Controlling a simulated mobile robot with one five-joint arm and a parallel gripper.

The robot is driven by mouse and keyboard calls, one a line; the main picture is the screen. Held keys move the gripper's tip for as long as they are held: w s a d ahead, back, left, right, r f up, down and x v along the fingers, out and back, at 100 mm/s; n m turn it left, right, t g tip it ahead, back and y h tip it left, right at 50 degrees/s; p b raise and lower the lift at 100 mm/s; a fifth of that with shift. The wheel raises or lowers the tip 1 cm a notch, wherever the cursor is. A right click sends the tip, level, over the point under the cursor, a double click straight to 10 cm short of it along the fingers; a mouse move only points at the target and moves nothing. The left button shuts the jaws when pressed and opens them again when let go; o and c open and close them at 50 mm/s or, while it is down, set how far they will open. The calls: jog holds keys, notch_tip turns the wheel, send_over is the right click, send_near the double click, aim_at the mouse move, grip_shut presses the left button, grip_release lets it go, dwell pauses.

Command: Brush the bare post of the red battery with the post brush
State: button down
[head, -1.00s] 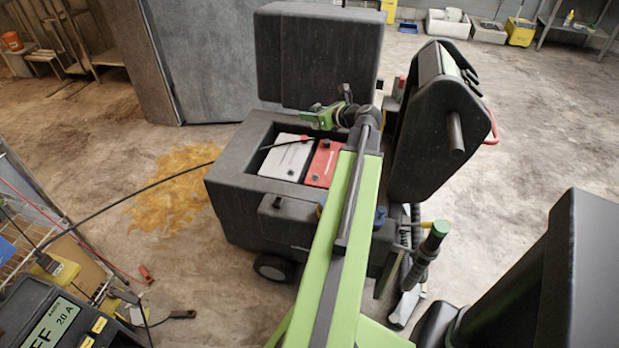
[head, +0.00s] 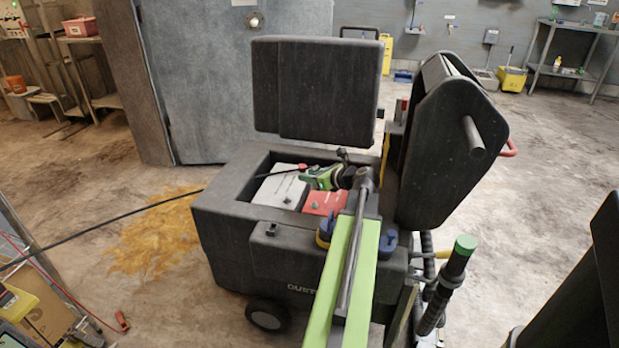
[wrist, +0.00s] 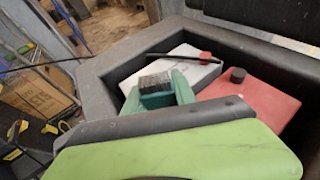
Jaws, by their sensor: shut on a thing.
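The red battery (head: 322,201) sits in the open dark box, right of a white battery (head: 281,189). In the wrist view the red battery (wrist: 262,97) carries a dark, stubby post (wrist: 238,75) on its top. My gripper (head: 311,178) is over the batteries, its tip pointing left above the white one. In the wrist view my gripper (wrist: 158,88) shows green jaws shut around a dark ridged block, which I take for the post brush (wrist: 156,81). Its bristles cannot be made out. It is apart from the red battery's post.
The box's raised lid (head: 315,90) stands behind, and a tall dark handle housing (head: 445,150) at right. Yellow stain (head: 150,240) on the floor left.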

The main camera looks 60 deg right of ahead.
jog(key=shift+w+f+b, duration=0.1)
jog(key=shift+f+b, duration=2.15)
jog(key=shift+f, duration=0.3)
jog(key=shift+f+b, duration=0.9)
jog(key=shift+b, duration=0.05)
jog(key=shift+a+f+b, duration=0.25)
jog(key=shift+f+b, duration=0.1)
jog(key=shift+b, duration=0.3)
jog(key=shift+r+p, duration=0.3)
jog(key=shift+p, duration=0.1)
jog(key=shift+d+r+p, duration=0.1)
jog(key=shift+d+p, duration=0.2)
jog(key=shift+d, duration=0.05)
